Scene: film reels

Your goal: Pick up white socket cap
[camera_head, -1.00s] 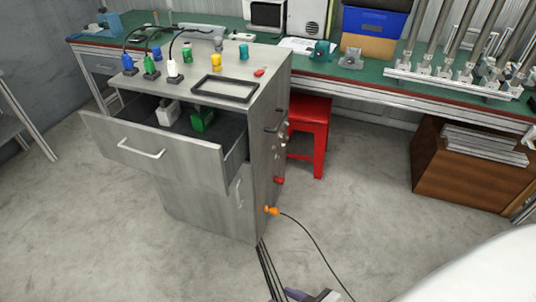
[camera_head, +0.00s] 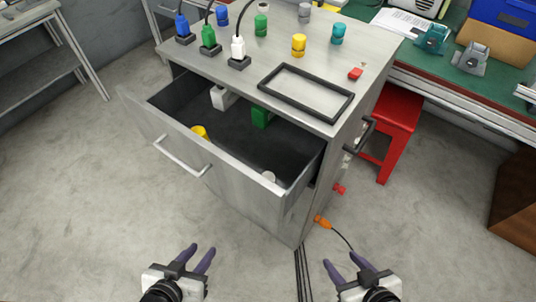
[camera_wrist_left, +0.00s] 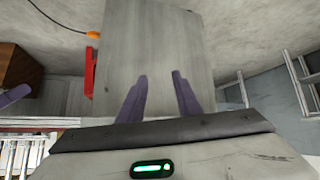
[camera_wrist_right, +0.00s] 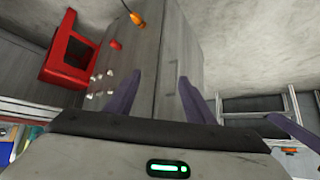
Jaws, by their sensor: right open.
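A small white cap (camera_head: 268,176) lies in the front right corner of the open drawer (camera_head: 160,122), partly hidden by the drawer front. A white block-like piece (camera_head: 222,97) sits further back in the drawer. A white plug (camera_head: 238,47) with a black cable stands on the cabinet top. I cannot tell for sure which piece is the white socket cap. My left gripper (camera_head: 202,248) is open and empty, low in front of the drawer and apart from it. My right gripper (camera_head: 341,258) is open and empty, to the right of the cabinet's front corner.
A green block (camera_head: 261,117) and a yellow cap (camera_head: 200,132) also lie in the drawer. The cabinet top (camera_head: 295,63) carries a black frame (camera_head: 306,93) and several coloured plugs and caps. A red stool (camera_head: 394,125) and an orange plug (camera_head: 321,222) are at the right.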

